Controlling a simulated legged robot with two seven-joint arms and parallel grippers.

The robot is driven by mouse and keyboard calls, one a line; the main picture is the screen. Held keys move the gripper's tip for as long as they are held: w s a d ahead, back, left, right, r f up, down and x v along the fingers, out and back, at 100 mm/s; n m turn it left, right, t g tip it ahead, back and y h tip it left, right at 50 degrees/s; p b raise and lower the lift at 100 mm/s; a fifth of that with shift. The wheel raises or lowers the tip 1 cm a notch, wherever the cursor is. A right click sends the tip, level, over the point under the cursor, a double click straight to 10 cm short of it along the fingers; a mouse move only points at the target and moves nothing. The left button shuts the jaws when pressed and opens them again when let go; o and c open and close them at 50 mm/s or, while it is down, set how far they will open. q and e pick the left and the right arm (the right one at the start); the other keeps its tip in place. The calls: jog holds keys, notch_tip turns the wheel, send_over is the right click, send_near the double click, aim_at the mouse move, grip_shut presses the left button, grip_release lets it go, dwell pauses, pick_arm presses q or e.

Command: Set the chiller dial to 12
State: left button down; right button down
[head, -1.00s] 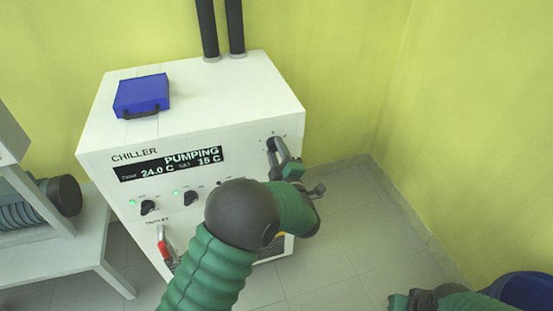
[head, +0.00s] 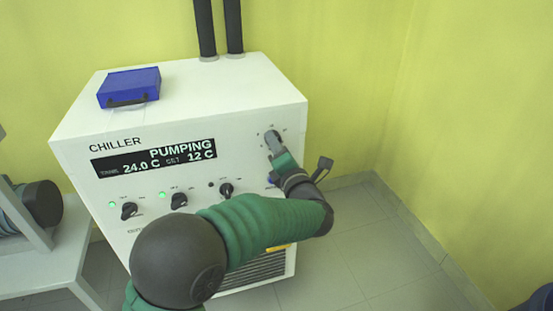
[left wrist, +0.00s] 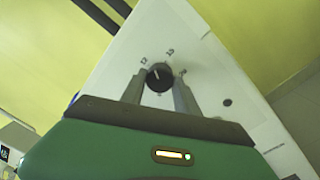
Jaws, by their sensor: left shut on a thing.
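The white chiller (head: 200,88) stands against the yellow wall, and its display (head: 155,158) reads PUMPING, 24.0 C and SET 12 C. The black dial (left wrist: 159,77) is at the right of its front panel, with small numbers around it. A light mark on the dial points up in the left wrist view. My left gripper (head: 272,142) is shut on the dial, with one finger on each side of it in the left wrist view (left wrist: 159,86). In the head view the gripper hides most of the dial. My right gripper is not in view.
Several black knobs (head: 179,201) with green lights sit lower on the panel. A blue case (head: 130,86) lies on top of the chiller, and two dark pipes (head: 218,28) rise behind it. A white stand (head: 50,265) is at left. The floor at right is mostly clear.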

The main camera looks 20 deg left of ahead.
pick_arm(q)
jog(key=shift+f+n+b, duration=0.2)
jog(key=shift+n+b, duration=1.2)
jog(key=shift+b, duration=0.25)
jog(key=shift+f+n+b, duration=0.15)
jog(key=shift+n+b, duration=1.25)
jog(key=shift+b, duration=0.25)
jog(key=c, duration=0.9)
grip_release()
jog(key=shift+r, duration=0.15)
jog(key=shift+d, duration=0.1)
